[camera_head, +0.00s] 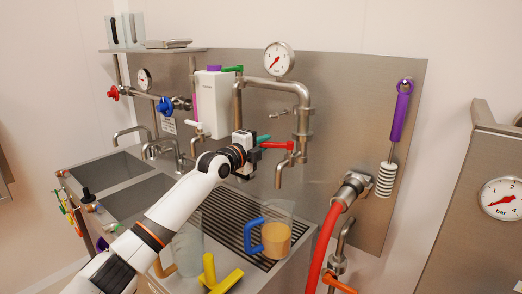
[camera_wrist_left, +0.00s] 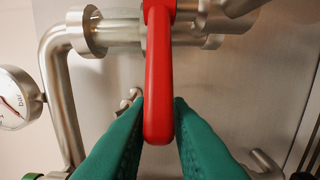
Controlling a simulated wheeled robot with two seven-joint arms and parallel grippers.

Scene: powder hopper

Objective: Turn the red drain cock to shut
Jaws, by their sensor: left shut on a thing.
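The red drain cock (camera_head: 276,145) sits on the steel pipe above a short spout; its lever reaches left, roughly level, in the head view. In the left wrist view the red lever (camera_wrist_left: 159,70) fills the middle, with its rounded end between my fingers. My left gripper (camera_head: 263,141), with green fingers, is shut on the lever's end; it also shows in the left wrist view (camera_wrist_left: 159,108). My right gripper is not in view.
A jug with a blue handle and orange liquid (camera_head: 277,239) stands on the drain grid (camera_head: 232,222) below. A clear jug (camera_head: 187,250) and a yellow object (camera_head: 218,276) are nearer. A red hose (camera_head: 323,245) hangs at right. A pressure gauge (camera_head: 279,59) is above.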

